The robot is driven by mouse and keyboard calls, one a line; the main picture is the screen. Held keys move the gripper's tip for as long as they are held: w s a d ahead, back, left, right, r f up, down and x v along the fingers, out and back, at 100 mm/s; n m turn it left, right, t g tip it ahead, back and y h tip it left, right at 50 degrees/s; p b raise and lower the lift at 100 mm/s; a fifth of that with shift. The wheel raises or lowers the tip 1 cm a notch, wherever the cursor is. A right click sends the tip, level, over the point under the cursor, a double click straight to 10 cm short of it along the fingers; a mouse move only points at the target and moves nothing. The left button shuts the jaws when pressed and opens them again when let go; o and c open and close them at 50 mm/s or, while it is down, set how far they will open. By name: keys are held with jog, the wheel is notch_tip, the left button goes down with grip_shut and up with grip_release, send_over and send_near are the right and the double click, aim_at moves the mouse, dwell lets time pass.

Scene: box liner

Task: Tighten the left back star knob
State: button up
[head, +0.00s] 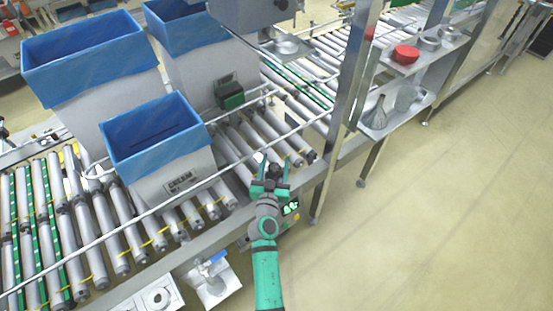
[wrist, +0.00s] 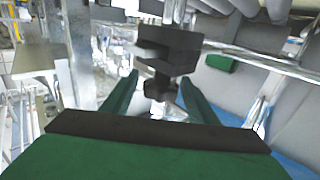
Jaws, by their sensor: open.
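My gripper (head: 271,168) is over the near edge of the roller conveyor, by the guide rail. In the wrist view, its two green fingers (wrist: 158,84) stand apart. A black knob-like part (wrist: 160,88) with a black clamp block (wrist: 170,52) shows ahead of them, in line with the gap. I cannot tell whether the fingers touch it, or whether it is the left back star knob. In the head view, the gripper and arm cover most of this spot.
Grey boxes with blue liners, including a small front box (head: 160,160), stand on the conveyor (head: 120,235). A green block (head: 230,95) sits behind. The floor (head: 450,220) is clear.

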jog(key=shift+w+d, duration=0.1)
jog(key=shift+w, duration=0.75)
jog(key=c, duration=1.1)
jog(key=shift+o, duration=0.2)
jog(key=shift+d+m+h, duration=0.2)
jog(key=shift+m+h, duration=0.4)
jog(key=shift+h, duration=0.3)
jog(key=shift+s+d+m+g+h, duration=0.2)
jog(key=shift+d+m+g+h, duration=0.1)
jog(key=shift+m+g+h, duration=1.15)
jog(key=shift+s+d+m+g+h, duration=0.3)
jog(key=shift+m+g+h, duration=0.75)
jog(key=shift+h, duration=0.85)
jog(key=shift+s+d+m+g+h, duration=0.15)
jog(key=shift+d+m+g+h, duration=0.15)
jog(key=shift+m+g+h, duration=1.05)
jog(key=shift+h, duration=0.4)
